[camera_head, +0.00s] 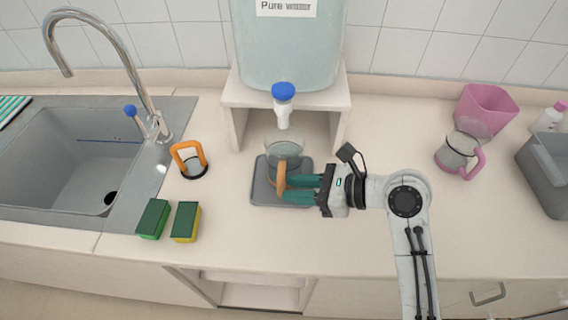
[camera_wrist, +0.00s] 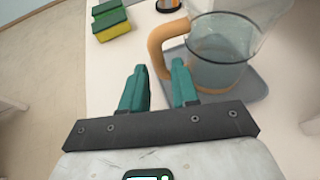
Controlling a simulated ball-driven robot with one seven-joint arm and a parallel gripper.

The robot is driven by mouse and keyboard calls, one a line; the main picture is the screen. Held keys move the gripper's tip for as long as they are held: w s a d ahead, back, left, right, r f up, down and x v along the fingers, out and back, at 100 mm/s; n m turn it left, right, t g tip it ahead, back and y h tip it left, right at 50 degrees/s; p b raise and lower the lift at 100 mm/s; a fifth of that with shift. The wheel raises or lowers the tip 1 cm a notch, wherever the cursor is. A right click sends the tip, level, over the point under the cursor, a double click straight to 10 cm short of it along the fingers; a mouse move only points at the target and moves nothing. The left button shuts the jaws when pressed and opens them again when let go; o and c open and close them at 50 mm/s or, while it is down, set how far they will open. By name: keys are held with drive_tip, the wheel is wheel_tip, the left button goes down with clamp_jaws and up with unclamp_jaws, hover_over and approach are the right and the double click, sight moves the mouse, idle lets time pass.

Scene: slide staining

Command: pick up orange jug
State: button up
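The orange jug (camera_head: 285,150) is a clear, rounded vessel with an orange handle. It stands upright on a grey tray (camera_head: 262,196) under the dispenser tap, its handle toward my gripper. It also shows in the wrist view (camera_wrist: 218,62), with the handle (camera_wrist: 158,45) on its left side. My gripper (camera_head: 285,190) comes from the right in the head view, with its teal fingers at the handle. In the wrist view my gripper (camera_wrist: 160,70) is open, and the lower part of the handle shows between the fingertips, with gaps beside it. I cannot tell whether a fingertip touches it.
A water dispenser tank (camera_head: 288,45) on a white stand (camera_head: 238,95) rises behind the jug. Another orange-handled item (camera_head: 190,160) and two sponges (camera_head: 153,219) lie left, beside the sink (camera_head: 60,165). A pink-handled jug (camera_head: 457,152), a pink container (camera_head: 485,110) and a grey bin (camera_head: 548,172) are right.

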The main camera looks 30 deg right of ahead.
drive_tip(key=shift+x, duration=2.95)
drive_tip(key=shift+r, duration=0.1)
clamp_jaws()
drive_tip(key=shift+r, duration=0.1)
